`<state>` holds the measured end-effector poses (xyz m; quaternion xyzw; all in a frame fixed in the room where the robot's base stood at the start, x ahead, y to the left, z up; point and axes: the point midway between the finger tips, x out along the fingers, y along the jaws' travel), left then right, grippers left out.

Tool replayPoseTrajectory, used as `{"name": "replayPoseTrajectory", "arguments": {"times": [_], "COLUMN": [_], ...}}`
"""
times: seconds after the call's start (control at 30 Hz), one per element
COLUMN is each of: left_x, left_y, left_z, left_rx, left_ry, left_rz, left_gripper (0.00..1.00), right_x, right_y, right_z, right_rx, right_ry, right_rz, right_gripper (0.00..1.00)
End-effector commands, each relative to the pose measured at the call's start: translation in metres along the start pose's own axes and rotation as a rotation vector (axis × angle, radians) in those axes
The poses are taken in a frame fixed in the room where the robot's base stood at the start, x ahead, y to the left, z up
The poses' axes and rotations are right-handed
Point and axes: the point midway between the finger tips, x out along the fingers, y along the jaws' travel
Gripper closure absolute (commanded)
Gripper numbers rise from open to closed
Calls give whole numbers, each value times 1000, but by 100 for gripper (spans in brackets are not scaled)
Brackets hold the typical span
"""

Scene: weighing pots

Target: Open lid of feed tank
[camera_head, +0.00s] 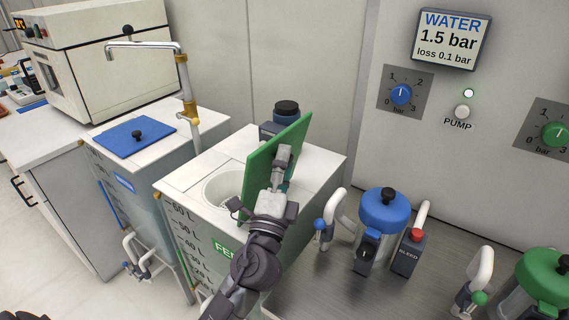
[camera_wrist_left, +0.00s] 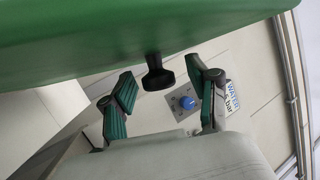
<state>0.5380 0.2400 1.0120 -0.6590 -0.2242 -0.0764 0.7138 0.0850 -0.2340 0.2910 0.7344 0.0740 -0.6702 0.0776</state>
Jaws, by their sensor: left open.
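The feed tank (camera_head: 178,203) is a white-topped box with a green label on its front. Its green lid (camera_head: 262,160) stands raised and tilted up steeply, and the round opening (camera_head: 222,188) shows beside it. My left gripper (camera_head: 282,163) is at the lid's right face. Its two green-padded fingers are apart, with the knob appearing between their tips. I cannot tell whether they touch it. My right gripper is not in view.
A tank with a blue lid (camera_head: 134,137) and a bent tap (camera_head: 185,85) stand to the left. A black-capped motor-like part (camera_head: 286,108) is behind the raised lid. A blue-topped vessel (camera_head: 384,212) and a bleed valve (camera_head: 410,252) stand close on the right.

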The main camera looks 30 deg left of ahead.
Motion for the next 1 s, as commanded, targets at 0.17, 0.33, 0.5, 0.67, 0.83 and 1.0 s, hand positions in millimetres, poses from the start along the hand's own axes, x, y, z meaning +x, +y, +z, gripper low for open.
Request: {"name": "replayPoseTrajectory", "arguments": {"times": [0.17, 0.33, 0.5, 0.67, 0.83, 1.0], "left_x": [-8, -36, -72, -101, -117, -121], "left_y": [2, 2, 2, 1, 1, 0], "left_z": [0, 0, 0, 0, 0, 0], "left_rx": [0, 1, 4, 3, 1, 0], "left_ry": [0, -1, 3, 3, 1, 1], "left_rz": [4, 7, 7, 4, 1, 0], "left_gripper": [40, 40, 40, 40, 40, 40], "right_x": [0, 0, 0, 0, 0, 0], "right_y": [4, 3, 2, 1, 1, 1], "right_z": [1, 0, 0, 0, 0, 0], "right_rx": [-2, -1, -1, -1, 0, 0], "right_ry": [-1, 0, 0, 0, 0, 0], "right_rz": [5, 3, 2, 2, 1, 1], "right_gripper": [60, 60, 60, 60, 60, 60]}}
